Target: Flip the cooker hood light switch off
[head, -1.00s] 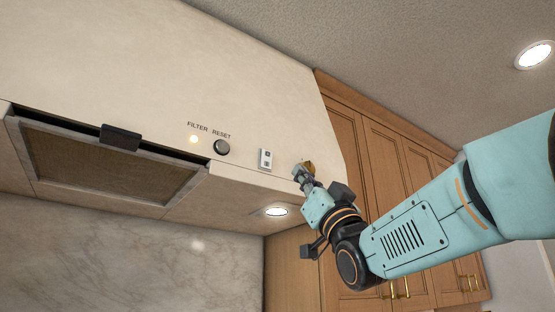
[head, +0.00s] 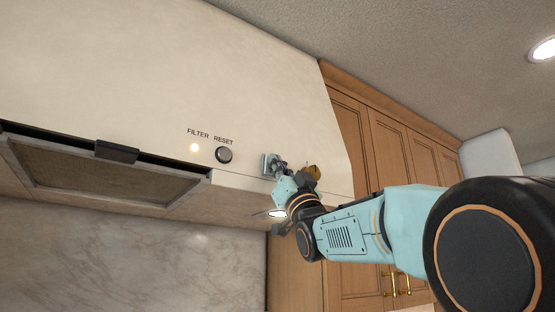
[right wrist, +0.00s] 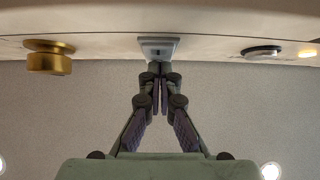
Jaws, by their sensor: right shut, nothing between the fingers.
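The hood light (head: 277,213) underneath looks lit, partly behind my wrist. My left gripper is out of view.
The filter panel (head: 100,185) hangs at left. Wooden cabinets (head: 345,130) stand at right.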

